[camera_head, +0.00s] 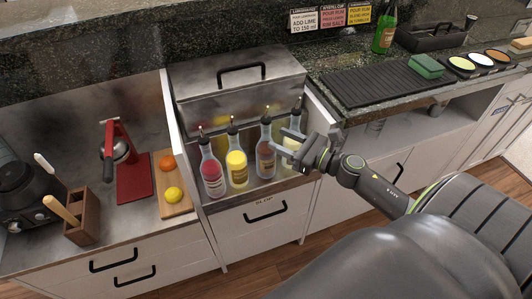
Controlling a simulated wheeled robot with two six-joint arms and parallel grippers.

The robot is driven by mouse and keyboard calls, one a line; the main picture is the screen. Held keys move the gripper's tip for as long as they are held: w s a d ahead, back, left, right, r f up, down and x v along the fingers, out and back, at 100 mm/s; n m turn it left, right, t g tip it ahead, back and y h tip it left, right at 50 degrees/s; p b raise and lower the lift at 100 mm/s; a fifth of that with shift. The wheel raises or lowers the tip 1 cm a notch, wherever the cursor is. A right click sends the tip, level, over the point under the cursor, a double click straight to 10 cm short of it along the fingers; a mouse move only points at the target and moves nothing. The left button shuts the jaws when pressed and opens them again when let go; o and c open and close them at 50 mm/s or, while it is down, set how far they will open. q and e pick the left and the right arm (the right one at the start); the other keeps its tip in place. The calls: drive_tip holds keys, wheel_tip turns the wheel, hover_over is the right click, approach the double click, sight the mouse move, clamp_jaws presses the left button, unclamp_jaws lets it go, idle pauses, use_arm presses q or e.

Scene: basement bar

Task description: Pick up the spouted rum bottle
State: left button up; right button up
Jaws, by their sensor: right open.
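Several clear bottles with dark pour spouts stand in a row in the metal well. The third from the left, with brown contents and a tan label, looks like the rum bottle (265,160); its label is too small to read. To its left stand a yellow bottle (236,165) and a red bottle (211,172). Another bottle (297,121) on the right is mostly hidden behind my right gripper. My right gripper (279,143) is open, with its fingers pointing left close beside the brown bottle. I cannot tell whether they touch it. My left gripper is out of view.
A raised metal lid (240,82) stands behind the bottles. Left are a cutting board (175,196) with orange and lemon, a red juicer (128,165) and a wooden holder (85,220). A black mat (380,82), green sponge (427,66) and green bottle (384,32) are on the right counter.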

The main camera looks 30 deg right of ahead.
sight(266, 133)
drive_tip(key=w+a+p, duration=0.1)
drive_tip(key=w+a+r+p, duration=0.1)
drive_tip(key=w+p, duration=0.1)
drive_tip(key=shift+w+a, duration=0.15)
drive_tip(key=shift+w, duration=0.15)
drive_tip(key=shift+w+a+f, duration=0.1)
drive_tip(key=shift+w+a, duration=0.05)
drive_tip(key=shift+w, duration=0.35)
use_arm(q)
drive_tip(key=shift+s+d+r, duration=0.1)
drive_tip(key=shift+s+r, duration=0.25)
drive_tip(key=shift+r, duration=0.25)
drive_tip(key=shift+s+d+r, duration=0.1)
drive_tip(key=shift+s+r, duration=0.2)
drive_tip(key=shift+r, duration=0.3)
use_arm(e)
clamp_jaws()
